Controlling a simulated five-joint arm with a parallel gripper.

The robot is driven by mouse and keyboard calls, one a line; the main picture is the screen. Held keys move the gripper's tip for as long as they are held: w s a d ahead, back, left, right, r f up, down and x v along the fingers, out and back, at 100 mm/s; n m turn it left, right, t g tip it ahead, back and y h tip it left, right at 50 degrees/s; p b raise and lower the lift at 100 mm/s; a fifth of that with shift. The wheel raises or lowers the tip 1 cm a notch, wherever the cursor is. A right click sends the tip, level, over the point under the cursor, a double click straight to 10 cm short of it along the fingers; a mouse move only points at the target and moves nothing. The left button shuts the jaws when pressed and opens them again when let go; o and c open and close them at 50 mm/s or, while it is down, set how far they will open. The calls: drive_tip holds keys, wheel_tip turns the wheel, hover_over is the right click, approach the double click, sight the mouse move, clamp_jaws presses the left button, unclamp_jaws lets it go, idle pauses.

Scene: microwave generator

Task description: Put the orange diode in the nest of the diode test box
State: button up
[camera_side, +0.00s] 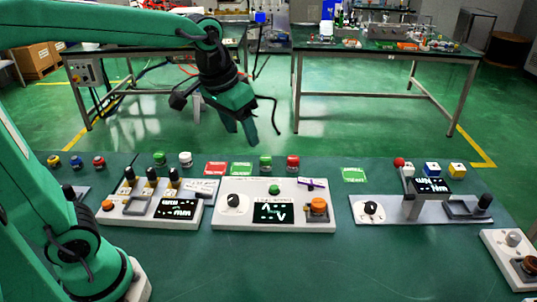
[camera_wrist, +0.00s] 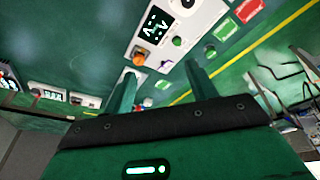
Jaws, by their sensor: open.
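A white box (camera_side: 225,215) with a dial, a lit screen (camera_side: 273,212) and a green button stands mid-table; it also shows in the wrist view (camera_wrist: 200,20). An orange round piece (camera_side: 319,204) sits on a dark fitting at its right end, and shows in the wrist view (camera_wrist: 138,59). I cannot tell whether this piece is the diode or whether the fitting is the nest. My gripper (camera_side: 240,128) hangs above and behind this box, empty, fingers pointing down. Its two fingers stand apart in the wrist view (camera_wrist: 161,84).
A left box (camera_side: 130,210) carries several black-topped posts and an orange knob (camera_side: 107,205). A right box (camera_side: 390,212) has a raised screen. Another box (camera_side: 500,245) stands at the right edge. Coloured buttons and red and green plates (camera_side: 353,175) line the back edge.

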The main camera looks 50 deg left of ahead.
drive_tip(key=s+a+f+t, duration=0.1)
drive_tip(key=s+a, duration=0.1)
drive_tip(key=s, duration=0.4)
drive_tip(key=s+a+f+t, duration=0.1)
drive_tip(key=s+a, duration=0.1)
drive_tip(key=s, duration=0.4)
drive_tip(key=shift+s+f, duration=0.15)
drive_tip(key=shift+f, duration=0.25)
